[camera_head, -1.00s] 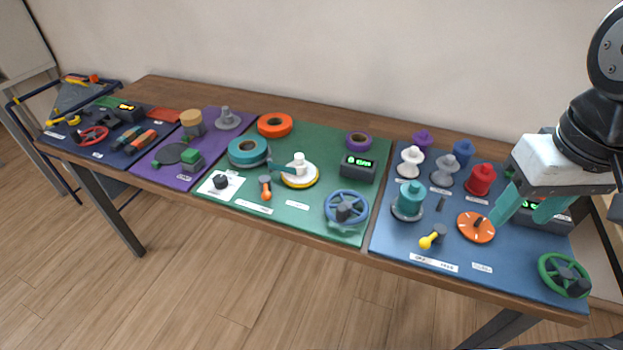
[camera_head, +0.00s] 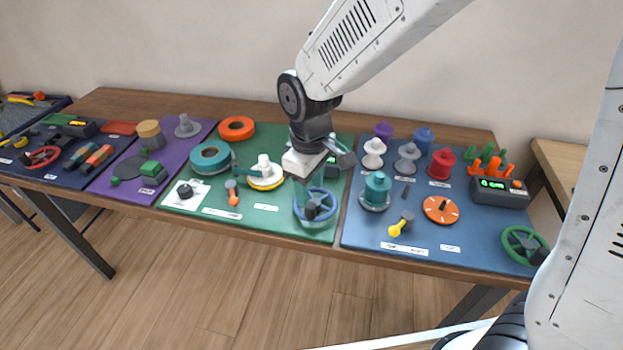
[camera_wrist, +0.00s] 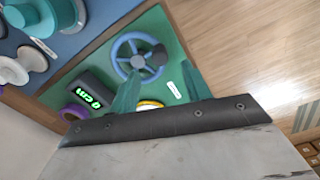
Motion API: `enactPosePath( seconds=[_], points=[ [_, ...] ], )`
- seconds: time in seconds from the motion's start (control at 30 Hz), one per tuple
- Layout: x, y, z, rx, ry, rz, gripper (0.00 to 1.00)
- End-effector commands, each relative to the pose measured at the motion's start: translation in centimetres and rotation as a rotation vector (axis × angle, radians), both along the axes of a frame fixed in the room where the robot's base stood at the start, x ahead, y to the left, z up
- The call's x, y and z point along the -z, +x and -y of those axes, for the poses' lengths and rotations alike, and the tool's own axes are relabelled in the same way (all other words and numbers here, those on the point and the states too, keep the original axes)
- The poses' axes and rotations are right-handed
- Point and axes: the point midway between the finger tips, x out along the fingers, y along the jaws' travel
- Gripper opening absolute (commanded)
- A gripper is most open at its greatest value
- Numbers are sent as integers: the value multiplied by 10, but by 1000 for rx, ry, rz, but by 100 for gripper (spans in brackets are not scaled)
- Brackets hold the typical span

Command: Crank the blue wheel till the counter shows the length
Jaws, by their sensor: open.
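The blue wheel (camera_head: 315,206), a spoked handwheel with a dark knob, sits at the front right of the green mat (camera_head: 330,231). It also shows in the wrist view (camera_wrist: 138,58), beyond my fingers. The counter (camera_head: 333,168) is a dark box behind the wheel, partly hidden by my gripper in the head view. In the wrist view the counter (camera_wrist: 91,92) has a lit green display that appears to read "0 cm". My gripper (camera_wrist: 160,90) is open and empty, with teal fingers apart. In the head view it hangs over the wheel's back-left side, its fingers partly hard to make out.
A yellow-rimmed white disc (camera_head: 265,178), an orange-handled lever (camera_head: 232,194) and a teal roll (camera_head: 209,157) stand left of the wheel. The blue mat (camera_head: 369,236) on the right holds several spools, an orange dial (camera_head: 440,209) and a green wheel (camera_head: 524,244).

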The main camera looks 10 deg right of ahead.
Motion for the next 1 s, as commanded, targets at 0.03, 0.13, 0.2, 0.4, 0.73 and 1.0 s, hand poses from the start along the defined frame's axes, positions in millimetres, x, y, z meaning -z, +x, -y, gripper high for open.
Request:
enactPosePath(
  seconds=[0.03, 0.13, 0.2, 0.4, 0.73, 1.0],
  points=[
    [8, -1, 1, 1, -2, -4, 48],
    [24, -1, 1, 2, -3, -5, 48],
    [35, -1, 1, 2, -3, -5, 48],
    [58, -1, 1, 3, -2, -3, 48],
    [66, -1, 1, 3, -1, -1, 48],
    [65, -1, 1, 3, -1, -1, 1]
  ],
)
